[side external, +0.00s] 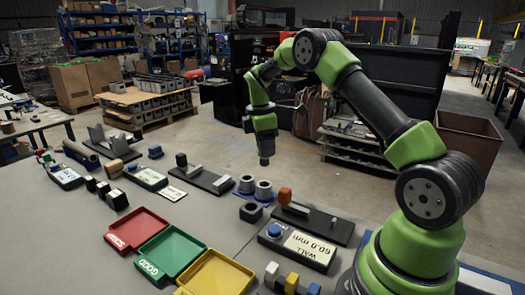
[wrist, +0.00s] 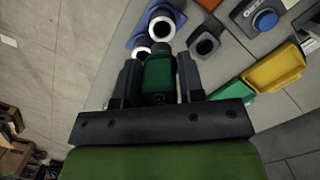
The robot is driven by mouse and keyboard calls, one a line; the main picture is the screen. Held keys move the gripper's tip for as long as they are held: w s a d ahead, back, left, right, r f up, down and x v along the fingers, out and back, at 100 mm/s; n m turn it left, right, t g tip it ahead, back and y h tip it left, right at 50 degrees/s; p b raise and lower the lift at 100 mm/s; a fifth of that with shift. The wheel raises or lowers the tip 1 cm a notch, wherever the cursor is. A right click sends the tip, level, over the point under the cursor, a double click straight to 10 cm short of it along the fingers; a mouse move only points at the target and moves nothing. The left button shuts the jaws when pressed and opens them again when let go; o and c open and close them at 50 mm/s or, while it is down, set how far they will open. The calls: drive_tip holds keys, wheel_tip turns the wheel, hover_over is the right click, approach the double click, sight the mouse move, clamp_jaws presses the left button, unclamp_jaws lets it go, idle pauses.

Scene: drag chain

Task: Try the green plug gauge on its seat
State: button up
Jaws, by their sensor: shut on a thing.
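The green plug gauge (wrist: 158,80) is between the two fingers of my gripper (wrist: 159,66) in the wrist view, with a dark grey end pointing away from me. My gripper is shut on it. In the side external view my gripper (side external: 266,158) hangs in the air, pointing down, behind a blue block with two grey ring-shaped pieces (side external: 263,190). The rings also show in the wrist view (wrist: 162,27), just beyond the gauge's end, which partly overlaps the nearer one. Which piece is the gauge's seat, I cannot tell. The gauge is not clear in the side view.
Red (side external: 136,229), green (side external: 170,252) and yellow (side external: 215,276) trays lie at the front. Several fixtures stand farther left on the bench.

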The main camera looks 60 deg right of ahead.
sight(265, 165)
drive_tip(key=shift+f, duration=0.1)
drive_tip(key=shift+f, duration=2.5)
drive_tip(key=shift+f, duration=2)
idle(0.3)
drive_tip(key=o, duration=1.1)
drive_tip(key=shift+c, duration=0.2)
drive_tip(key=r, duration=0.6)
drive_tip(key=w+a+r, duration=0.1)
drive_tip(key=r, duration=0.3)
